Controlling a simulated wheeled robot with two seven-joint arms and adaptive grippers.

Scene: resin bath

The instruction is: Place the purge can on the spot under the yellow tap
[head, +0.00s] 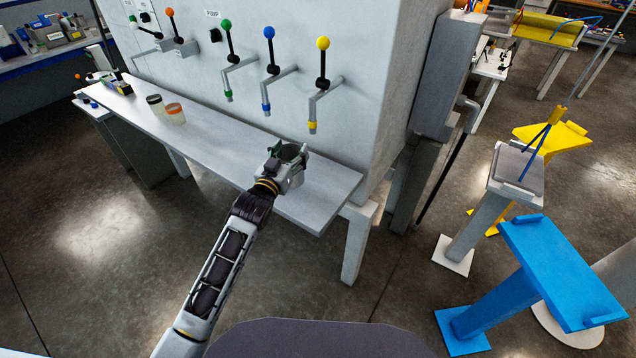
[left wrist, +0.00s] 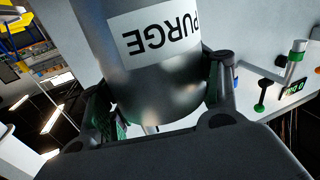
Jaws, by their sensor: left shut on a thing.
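My left gripper (head: 287,158) is shut on the purge can (head: 292,151), over the right part of the grey shelf. In the left wrist view the can (left wrist: 165,88) is a grey metal cylinder with a white label reading PURGE, upside down in the picture, between the two fingers. The yellow tap (head: 313,126) has a yellow-knobbed lever and a yellow-tipped spout, just above and right of the can in the head view. I cannot tell whether the can touches the shelf. No marked spot shows under the tap. My right gripper is not in view.
The grey shelf (head: 225,149) runs along the white tank (head: 370,80). The blue tap (head: 266,106) and green tap (head: 228,95) are left of the yellow one. The shelf's right end (head: 335,190) is clear.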

